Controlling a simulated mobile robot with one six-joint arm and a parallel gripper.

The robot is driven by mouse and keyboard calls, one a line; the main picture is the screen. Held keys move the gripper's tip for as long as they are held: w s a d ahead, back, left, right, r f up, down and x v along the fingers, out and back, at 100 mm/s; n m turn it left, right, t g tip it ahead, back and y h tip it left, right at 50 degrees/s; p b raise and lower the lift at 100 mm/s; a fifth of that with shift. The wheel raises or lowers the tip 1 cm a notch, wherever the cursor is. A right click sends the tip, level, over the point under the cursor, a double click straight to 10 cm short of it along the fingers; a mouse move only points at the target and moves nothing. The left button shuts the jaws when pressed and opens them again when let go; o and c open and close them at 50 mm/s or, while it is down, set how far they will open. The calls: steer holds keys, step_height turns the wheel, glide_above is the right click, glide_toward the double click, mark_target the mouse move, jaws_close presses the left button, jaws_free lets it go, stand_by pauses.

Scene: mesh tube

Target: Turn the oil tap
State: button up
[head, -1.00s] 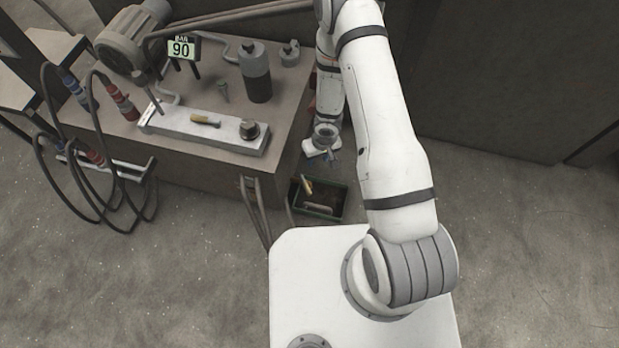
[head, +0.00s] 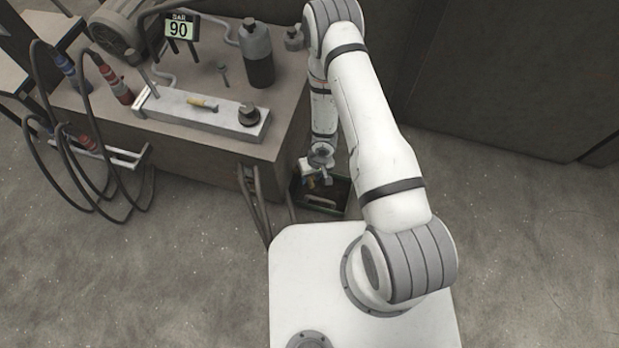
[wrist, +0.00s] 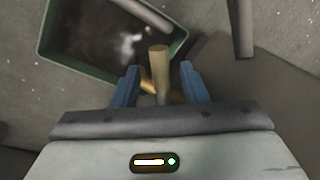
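A brass-coloured handle (wrist: 159,62), which looks like the oil tap's, stands between my gripper's blue fingers in the wrist view. A second brass piece lies across its base, partly hidden. My gripper (wrist: 160,68) is open, with a finger on each side of the handle and a gap to each. In the head view my gripper (head: 316,182) is low beside the bench, over the dark tray (head: 322,208), and largely covers the tap. The tray's green rim (wrist: 44,38) shows in the wrist view, with a grey bar and dark contents inside.
The bench (head: 200,152) stands to the left of my arm. It carries a metal block (head: 180,112) with a yellow lever (head: 203,104) and black knob (head: 249,114), a dark bottle (head: 258,70) and a display reading 90 (head: 179,29). Hoses (head: 252,195) hang at its front.

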steer(key=shift+c, duration=0.4)
jaws_close()
